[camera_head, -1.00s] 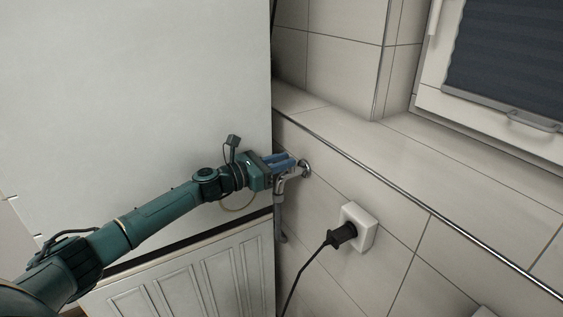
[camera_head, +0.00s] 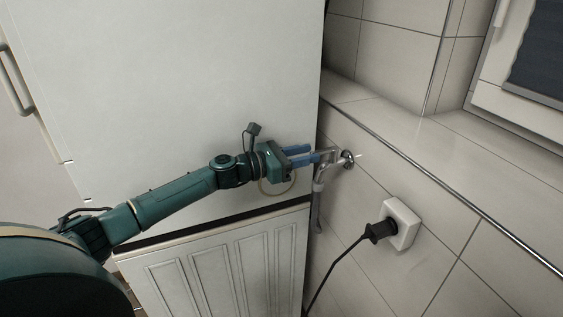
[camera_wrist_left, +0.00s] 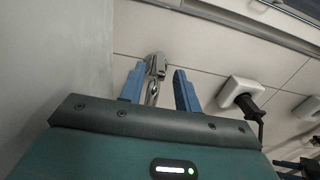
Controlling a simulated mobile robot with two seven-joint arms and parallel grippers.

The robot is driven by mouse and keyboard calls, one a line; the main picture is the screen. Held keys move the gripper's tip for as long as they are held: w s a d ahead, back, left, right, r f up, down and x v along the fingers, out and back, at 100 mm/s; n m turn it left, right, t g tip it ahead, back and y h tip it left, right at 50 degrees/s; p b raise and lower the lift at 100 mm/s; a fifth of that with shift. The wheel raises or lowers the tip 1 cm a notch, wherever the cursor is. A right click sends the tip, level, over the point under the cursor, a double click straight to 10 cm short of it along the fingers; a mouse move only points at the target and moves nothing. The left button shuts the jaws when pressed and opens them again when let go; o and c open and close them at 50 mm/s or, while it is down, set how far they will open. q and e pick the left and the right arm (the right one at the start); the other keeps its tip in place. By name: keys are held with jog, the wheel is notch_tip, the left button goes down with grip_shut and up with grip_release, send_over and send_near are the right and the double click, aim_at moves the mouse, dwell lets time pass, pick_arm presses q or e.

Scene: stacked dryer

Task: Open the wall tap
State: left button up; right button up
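The wall tap (camera_head: 347,159) is chrome, with a round flange on the tiled wall and a grey pipe or hose hanging below it. In the left wrist view the tap (camera_wrist_left: 156,68) shows ahead, framed between the two blue fingers. My left gripper (camera_head: 316,153) is at the tap's left, its fingertips close to the chrome body. In the left wrist view the gripper (camera_wrist_left: 159,69) has its fingers apart with nothing visibly clamped. I cannot tell whether a finger touches the tap.
A tall white appliance (camera_head: 190,80) stands close to my left arm, above a panelled white front (camera_head: 225,265). A white socket (camera_head: 401,222) with a black plug (camera_head: 379,231) and cable sits on the wall right of the tap. A tiled ledge (camera_head: 400,135) runs above.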

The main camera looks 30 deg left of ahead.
pick_arm(q)
jog(key=b+v, duration=0.1)
jog(key=v, duration=0.6)
jog(key=shift+s+b, duration=0.2)
jog(key=shift+b, duration=0.1)
jog(key=shift+a, duration=0.1)
jog(key=s+d+f+m+g+y, duration=0.1)
jog(key=s+d+f+m, duration=0.35)
jog(key=f, duration=0.25)
jog(key=s+d+f+m+g, duration=0.2)
jog(key=s+d+f+m, duration=0.15)
jog(key=f+m, duration=0.3)
jog(key=s+d+f+m+g+y, duration=0.1)
jog(key=s+d+f+m, duration=0.35)
jog(key=f, duration=0.35)
jog(key=s+d+f+m+y, duration=0.2)
jog(key=s+f+m+y, duration=0.1)
jog(key=s+m, duration=0.3)
jog(key=s+d+f+m+y, duration=0.2)
jog(key=s+f+m+y, duration=0.1)
jog(key=s+m, duration=0.4)
jog(key=shift+s+d+f+m, duration=0.2)
jog(key=shift+f+m, duration=0.6)
jog(key=shift+m, duration=0.45)
jog(key=shift+a, duration=0.1)
